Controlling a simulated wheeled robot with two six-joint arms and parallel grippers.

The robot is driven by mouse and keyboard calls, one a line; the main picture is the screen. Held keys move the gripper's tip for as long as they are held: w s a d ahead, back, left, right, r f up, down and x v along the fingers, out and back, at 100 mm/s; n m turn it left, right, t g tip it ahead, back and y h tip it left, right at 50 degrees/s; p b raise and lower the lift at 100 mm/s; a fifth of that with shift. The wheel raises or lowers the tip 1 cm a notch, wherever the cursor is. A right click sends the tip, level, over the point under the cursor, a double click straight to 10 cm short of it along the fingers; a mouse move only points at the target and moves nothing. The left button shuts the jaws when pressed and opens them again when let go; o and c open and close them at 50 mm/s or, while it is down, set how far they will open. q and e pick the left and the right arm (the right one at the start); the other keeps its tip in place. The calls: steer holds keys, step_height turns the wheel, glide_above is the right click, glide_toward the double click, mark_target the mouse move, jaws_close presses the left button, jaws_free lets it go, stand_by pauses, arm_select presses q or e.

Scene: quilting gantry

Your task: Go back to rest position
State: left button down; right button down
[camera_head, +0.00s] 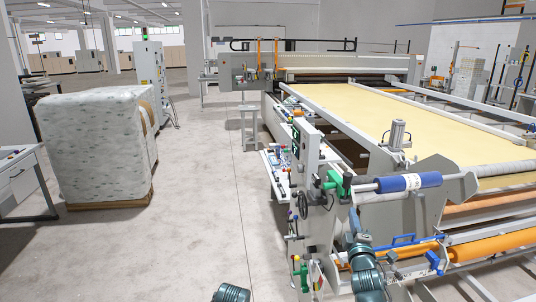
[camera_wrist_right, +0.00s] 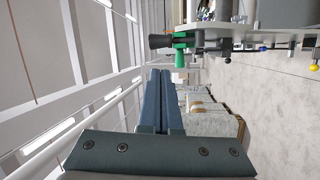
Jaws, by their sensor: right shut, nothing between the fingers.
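My right arm comes in at the bottom of the head view, in front of the quilting machine (camera_head: 400,190). My right gripper (camera_head: 354,213) points up and forward, near the machine's end with the blue roller (camera_head: 410,182) and green fitting (camera_head: 343,184). In the right wrist view its two blue-grey fingers (camera_wrist_right: 160,74) lie together, shut and empty. A green clamp with a black knob (camera_wrist_right: 180,42) shows beyond the fingertips. I cannot tell whether the gripper touches the machine. Only a teal part of my left arm shows at the bottom edge; the left gripper is out of view.
A wrapped pale stack (camera_head: 95,150) stands on a pallet at the left. A white desk (camera_head: 22,185) is at the far left edge. Machine handles and an orange roller (camera_head: 490,243) are close to my right arm. The concrete floor (camera_head: 205,170) between stack and machine is clear.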

steer(key=s+a+f+m+g+y, duration=0.1)
steer(key=s+a+f+m+g, duration=0.15)
steer(key=a+f+g, duration=0.4)
steer(key=s+a+f+m+g+y, duration=0.2)
steer(key=a+f+m+g, duration=0.2)
steer(key=a+f, duration=0.6)
steer(key=s+a+f+m+g, duration=0.1)
steer(key=s+a+f+g, duration=0.3)
steer(key=s, duration=0.5)
steer(key=s+a+f+m+g, duration=0.2)
steer(key=s+a+f+g, duration=0.2)
steer(key=s, duration=0.5)
steer(key=shift+s+a+f+g, duration=0.25)
steer(key=shift+s+g, duration=0.1)
steer(key=shift+g, duration=0.1)
steer(key=shift+m, duration=0.25)
